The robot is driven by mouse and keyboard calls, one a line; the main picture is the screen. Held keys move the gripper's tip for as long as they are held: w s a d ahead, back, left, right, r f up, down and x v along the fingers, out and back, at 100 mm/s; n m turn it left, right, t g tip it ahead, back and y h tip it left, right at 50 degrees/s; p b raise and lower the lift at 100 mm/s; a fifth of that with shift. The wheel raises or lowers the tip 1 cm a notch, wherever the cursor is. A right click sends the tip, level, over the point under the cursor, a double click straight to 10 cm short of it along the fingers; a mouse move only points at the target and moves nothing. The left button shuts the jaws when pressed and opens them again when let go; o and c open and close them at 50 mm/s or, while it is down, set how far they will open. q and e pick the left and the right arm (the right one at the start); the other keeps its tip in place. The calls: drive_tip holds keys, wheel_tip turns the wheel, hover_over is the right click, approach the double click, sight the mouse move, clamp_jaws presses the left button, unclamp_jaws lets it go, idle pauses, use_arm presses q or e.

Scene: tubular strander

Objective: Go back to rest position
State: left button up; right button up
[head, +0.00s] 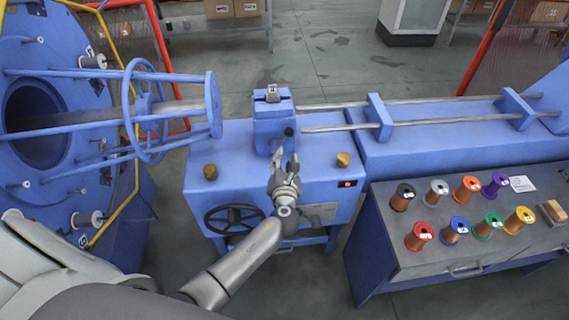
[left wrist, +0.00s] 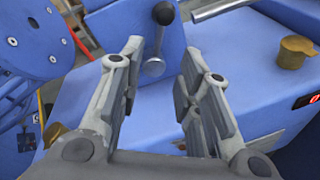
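My left gripper (head: 284,162) reaches over the blue machine block in the head view. In the left wrist view my left gripper (left wrist: 160,62) is open, its two fingers apart with nothing between them. A lever with a black ball knob (left wrist: 163,13) and a round metal hub (left wrist: 153,68) is on the blue block just beyond the fingertips. The knob (head: 289,131) also shows just past the gripper in the head view. The lever looks apart from the fingers. My right gripper is in neither view.
A large blue strander wheel (head: 40,115) with rods stands left. A black handwheel (head: 234,218) is on the machine's front. Brass-coloured caps (head: 343,159) sit on its top. A grey-topped bench (head: 465,250) with several coloured spools is at right. Open floor (head: 320,50) lies behind.

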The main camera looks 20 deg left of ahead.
use_arm(q)
drive_tip(key=shift+s+d+r, duration=0.15)
drive_tip(key=shift+s+d, duration=0.1)
drive_tip(key=shift+s, duration=0.3)
drive_tip(key=s+f+n+g+h+b, duration=0.1)
drive_tip(key=s+f+n+g, duration=0.35)
drive_tip(key=f, duration=0.65)
drive_tip(key=s+d+f+n+g+h+b, duration=0.1)
drive_tip(key=s+f+n+h, duration=0.1)
drive_tip(key=s+f+n, duration=0.5)
drive_tip(key=s+f+n+g+h+b, duration=0.1)
drive_tip(key=s+f+n+g, duration=0.15)
drive_tip(key=s+f, duration=0.85)
drive_tip(key=s+f+n+g+h+b, duration=0.1)
drive_tip(key=s+f+n, duration=0.5)
drive_tip(key=s, duration=0.3)
drive_tip(key=s+f+n+g+b, duration=0.1)
drive_tip(key=s+f+n+g, duration=0.1)
drive_tip(key=s+f+n, duration=0.4)
drive_tip(key=s+f+n+g+h+b, duration=0.1)
drive_tip(key=s+f+n+g, duration=0.1)
drive_tip(key=s+f+n, duration=0.5)
drive_tip(key=s+n, duration=0.1)
drive_tip(key=s, duration=0.5)
drive_tip(key=shift+d+n+h, duration=0.3)
